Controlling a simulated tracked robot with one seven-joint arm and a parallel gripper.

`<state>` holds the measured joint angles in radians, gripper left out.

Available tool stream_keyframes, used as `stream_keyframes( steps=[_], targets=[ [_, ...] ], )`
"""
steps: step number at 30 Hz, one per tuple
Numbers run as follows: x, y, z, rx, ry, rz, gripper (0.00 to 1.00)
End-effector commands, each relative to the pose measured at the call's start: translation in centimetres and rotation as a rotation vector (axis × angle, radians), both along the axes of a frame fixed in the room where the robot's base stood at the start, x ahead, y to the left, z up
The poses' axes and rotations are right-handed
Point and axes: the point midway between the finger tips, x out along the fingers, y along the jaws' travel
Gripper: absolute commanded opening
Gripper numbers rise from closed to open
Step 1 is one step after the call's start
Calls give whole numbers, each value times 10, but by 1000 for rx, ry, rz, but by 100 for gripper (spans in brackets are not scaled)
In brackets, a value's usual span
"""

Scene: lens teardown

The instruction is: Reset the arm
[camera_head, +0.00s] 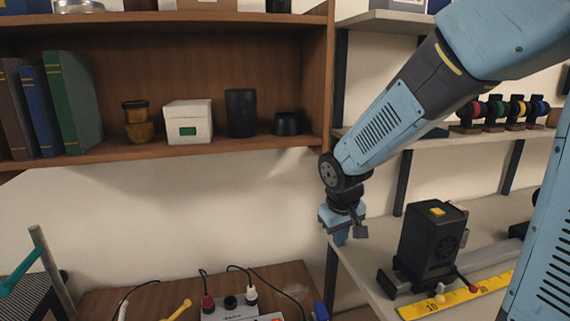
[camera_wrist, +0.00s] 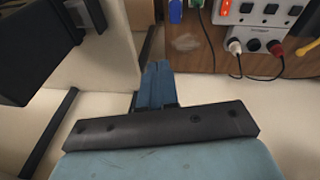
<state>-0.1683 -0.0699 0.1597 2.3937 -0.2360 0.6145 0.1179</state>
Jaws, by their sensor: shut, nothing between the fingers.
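My gripper (camera_head: 341,236) hangs from my blue arm right of centre in the head view, pointing down in front of the wall beside the right-hand bench. In the wrist view its blue fingers (camera_wrist: 156,84) are together, with nothing between them. My arm reaches in from the upper right and bends down at the wrist.
A black device with a yellow button (camera_head: 432,243) stands on the right bench (camera_head: 378,262), close to my gripper, beside a yellow ruler (camera_head: 463,299). A wooden shelf (camera_head: 221,153) lies to the left. Below are a lower wooden table (camera_head: 150,301) and a power strip (camera_head: 228,312) with cables.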

Motion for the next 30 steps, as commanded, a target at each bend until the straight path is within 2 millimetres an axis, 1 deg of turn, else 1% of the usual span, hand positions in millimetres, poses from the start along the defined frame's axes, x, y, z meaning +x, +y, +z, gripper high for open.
stream_keyframes(
  steps=[1,6,11,15,21,24,27,30],
  targets=[
    [-6,-9,14,6,-20,-24,0],
    [-28,-34,49,29,-65,-99,0],
    [-52,-55,78,59,-108,-165,0],
    [-77,-71,101,90,-144,-218,0],
    [-115,-90,126,141,-195,-286,0],
    [-132,-96,135,166,-219,-312,0],
    [-146,-100,141,189,-237,-331,0],
    [-155,-103,144,202,-245,-343,0]
  ],
)
